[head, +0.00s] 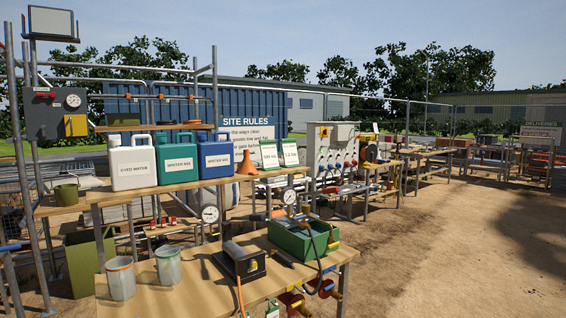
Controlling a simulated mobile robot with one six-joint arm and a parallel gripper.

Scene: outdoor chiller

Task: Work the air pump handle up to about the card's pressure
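A dark pump-like unit (242,262) with a pale barrel lying on top sits on the front wooden bench; an orange hose runs down from its front. A round white gauge (210,214) stands behind it. A green box-shaped unit (296,240) sits to its right, with another gauge (289,197) above it, a dark hose and a yellow part at its right end. I cannot tell for sure which unit is the air pump. Two white-and-green cards (269,155) stand on the rear shelf; their figures are too small to read surely. My gripper is not in view.
Two grey pots (121,278) stand at the bench's left. White, green and blue jugs (133,162) and an orange cone (246,163) stand on the rear shelf. A grey panel with a gauge (72,101) hangs at left. Open dirt ground (450,255) lies right.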

